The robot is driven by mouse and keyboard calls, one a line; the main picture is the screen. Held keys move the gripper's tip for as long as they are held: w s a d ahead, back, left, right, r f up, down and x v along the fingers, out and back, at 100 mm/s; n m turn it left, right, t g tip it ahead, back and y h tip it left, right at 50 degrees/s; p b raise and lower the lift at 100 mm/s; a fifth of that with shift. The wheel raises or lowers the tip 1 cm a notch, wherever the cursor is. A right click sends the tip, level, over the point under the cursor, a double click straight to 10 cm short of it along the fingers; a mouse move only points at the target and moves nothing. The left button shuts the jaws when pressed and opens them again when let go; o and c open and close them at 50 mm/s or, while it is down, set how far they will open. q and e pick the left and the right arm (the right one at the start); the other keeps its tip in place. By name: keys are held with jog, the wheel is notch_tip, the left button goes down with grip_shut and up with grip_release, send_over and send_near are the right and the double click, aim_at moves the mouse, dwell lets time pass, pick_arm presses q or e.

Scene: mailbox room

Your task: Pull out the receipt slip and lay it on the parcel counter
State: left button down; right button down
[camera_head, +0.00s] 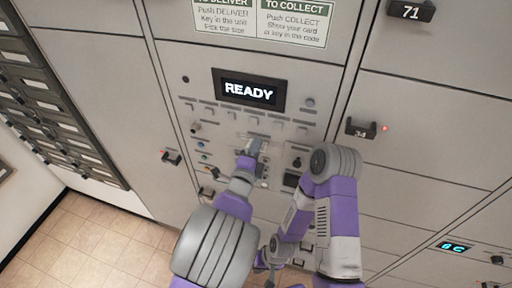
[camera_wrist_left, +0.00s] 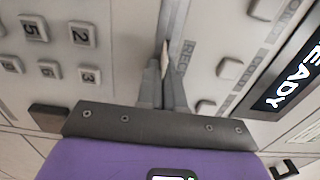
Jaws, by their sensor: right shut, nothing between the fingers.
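My left gripper (camera_head: 252,147) is at the front of the locker's control panel, below the READY display. In the left wrist view its fingers (camera_wrist_left: 164,72) are close together, with a thin pale edge, seemingly the receipt slip (camera_wrist_left: 166,52), between their tips. The slip is seen edge-on, beside partly hidden lettering that starts with "RE". In the head view I cannot make the slip out. My right gripper (camera_head: 264,264) is low in front of the lockers, shut and empty, small and partly hidden by my arms. I cannot make out the parcel counter.
The READY display (camera_head: 249,91) is above a row of small fittings on the panel. Number keys (camera_wrist_left: 82,34) stick out left of my left fingers in the wrist view. Locker handles, such as 34 (camera_head: 361,128), protrude at the right. Tiled floor (camera_head: 90,243) is clear at lower left.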

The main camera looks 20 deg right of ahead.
pick_arm(q)
jog(key=b+v, duration=0.1)
jog(key=v, duration=0.8)
dwell(0.9)
jog(key=shift+a, duration=0.1)
dwell(0.3)
